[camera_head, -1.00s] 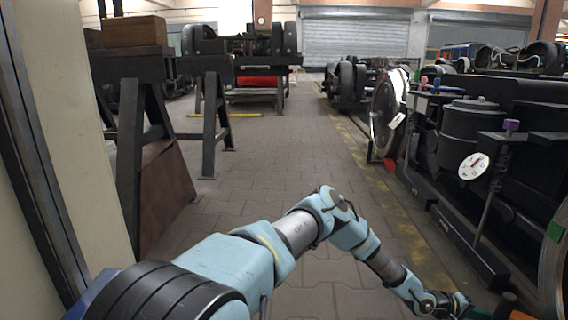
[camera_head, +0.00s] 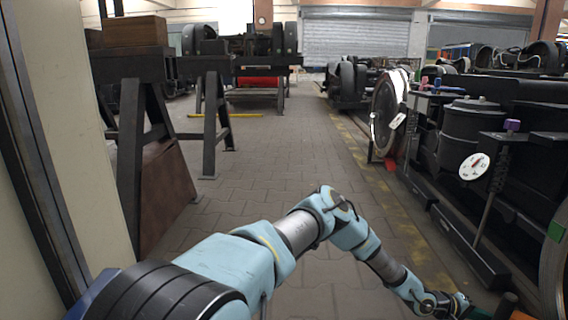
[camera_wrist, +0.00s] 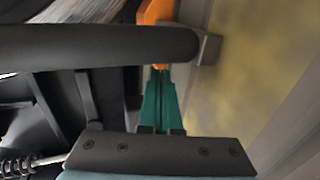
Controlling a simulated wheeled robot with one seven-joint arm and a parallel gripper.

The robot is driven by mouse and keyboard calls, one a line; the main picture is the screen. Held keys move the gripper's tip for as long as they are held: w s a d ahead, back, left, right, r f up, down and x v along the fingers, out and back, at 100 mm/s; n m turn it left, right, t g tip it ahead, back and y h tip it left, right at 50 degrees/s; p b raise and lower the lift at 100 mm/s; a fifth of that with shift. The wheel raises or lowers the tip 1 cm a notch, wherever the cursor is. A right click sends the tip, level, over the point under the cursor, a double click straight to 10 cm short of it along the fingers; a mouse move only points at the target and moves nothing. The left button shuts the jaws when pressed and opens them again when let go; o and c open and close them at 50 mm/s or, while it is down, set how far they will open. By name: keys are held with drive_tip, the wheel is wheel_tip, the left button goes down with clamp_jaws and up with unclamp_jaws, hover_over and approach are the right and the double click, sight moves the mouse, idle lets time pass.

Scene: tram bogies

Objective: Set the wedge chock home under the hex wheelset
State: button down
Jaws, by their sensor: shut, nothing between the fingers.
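My gripper (camera_head: 462,304) is low at the bottom right of the head view, near the floor. Its dark body (camera_wrist: 160,133) fills the bottom of the wrist view; it is shut and holds nothing.
Dark bogie gear with a round gauge (camera_head: 474,166) lines the right side. Another wheel (camera_head: 385,112) stands farther back, with a red piece at its foot. A dark trestle (camera_head: 130,150) stands on the left. The paved aisle (camera_head: 285,150) between is clear.

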drive_tip(key=shift+s+a+p, duration=0.2)
drive_tip(key=shift+s+p, duration=1.95)
drive_tip(key=shift+s, duration=1.3)
idle(2.0)
drive_tip(key=shift+w, duration=0.1)
drive_tip(key=w+b, duration=0.2)
drive_tip(key=b, duration=0.1)
drive_tip(key=shift+f, duration=0.2)
drive_tip(key=shift+w+d+r+b, duration=0.15)
drive_tip(key=shift+w+b, duration=0.95)
drive_tip(key=shift+b, duration=0.1)
drive_tip(key=shift+r, duration=0.1)
drive_tip(key=shift+a+r+p, duration=0.2)
drive_tip(key=shift+a+p, duration=0.05)
drive_tip(key=shift+p, duration=0.1)
drive_tip(key=p+v, duration=0.2)
drive_tip(key=v, duration=0.1)
drive_tip(key=r+p+v, duration=0.1)
drive_tip(key=v, duration=0.2)
drive_tip(key=shift+r+p, duration=0.15)
drive_tip(key=shift+p, duration=0.25)
drive_tip(key=shift+a+r, duration=0.1)
drive_tip(key=shift+a, duration=0.4)
